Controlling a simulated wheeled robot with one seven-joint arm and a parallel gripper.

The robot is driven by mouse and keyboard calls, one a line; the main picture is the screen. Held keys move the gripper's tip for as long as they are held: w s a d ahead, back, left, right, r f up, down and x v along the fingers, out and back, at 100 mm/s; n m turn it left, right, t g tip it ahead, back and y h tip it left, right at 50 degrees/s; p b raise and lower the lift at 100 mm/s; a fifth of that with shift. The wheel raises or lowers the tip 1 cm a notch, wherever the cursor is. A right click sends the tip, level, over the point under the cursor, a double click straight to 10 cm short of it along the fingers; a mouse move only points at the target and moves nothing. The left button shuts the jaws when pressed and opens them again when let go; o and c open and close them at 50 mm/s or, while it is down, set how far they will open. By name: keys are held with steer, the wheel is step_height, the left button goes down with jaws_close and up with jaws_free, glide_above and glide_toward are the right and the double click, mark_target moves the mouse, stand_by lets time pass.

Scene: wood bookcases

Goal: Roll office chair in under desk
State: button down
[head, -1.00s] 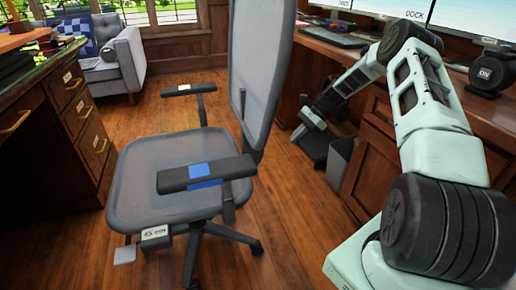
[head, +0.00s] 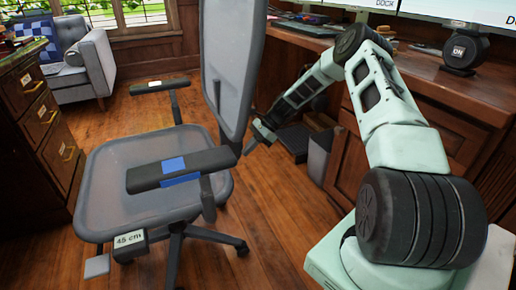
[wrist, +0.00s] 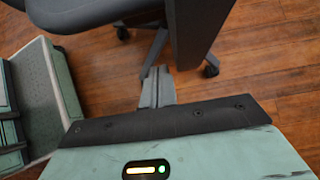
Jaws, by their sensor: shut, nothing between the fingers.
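The grey office chair (head: 150,170) stands on the wood floor left of centre in the head view. Its backrest (head: 232,60) is on the right, toward the desk, and its seat extends left. A blue patch marks the near armrest (head: 180,170). My gripper (head: 262,130) is just right of the chair, near the backrest's lower end and the near armrest's rear end. In the wrist view my gripper (wrist: 157,72) is shut and empty, with a dark chair part (wrist: 195,35) beside the fingertips. I cannot tell whether they touch. The desk (head: 450,95) runs along the right with monitors on it.
A wooden drawer cabinet (head: 40,110) stands left of the chair. A grey armchair (head: 82,62) is at the back left. A grey bin (head: 319,158) and a dark low object (head: 293,141) are by the desk. Floor (head: 275,220) is clear in front of the desk.

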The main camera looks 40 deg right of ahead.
mark_target(95, 187)
steer(key=shift+w+a, duration=0.1)
steer(key=shift+a, duration=0.35)
steer(key=w+a+p, duration=0.2)
steer(key=a+p, duration=0.1)
steer(key=a, duration=0.4)
steer(key=w+a+p, duration=0.2)
steer(key=a+p, duration=0.1)
steer(key=a, duration=0.5)
steer(key=w+a+p, duration=0.2)
steer(key=a+p, duration=0.1)
steer(key=a, duration=0.5)
steer(key=shift+w+r, duration=0.15)
steer(key=shift+w, duration=0.05)
steer(key=w+a+b, duration=0.1)
steer(key=w+a, duration=0.1)
steer(key=a, duration=0.6)
steer(key=w+a+b, duration=0.1)
steer(key=w+a, duration=0.2)
steer(key=a, duration=0.6)
steer(key=w+a+b, duration=0.2)
steer(key=a, duration=0.6)
steer(key=shift+w+a+f, duration=0.2)
steer(key=shift+w+a, duration=0.05)
steer(key=shift+r, duration=0.1)
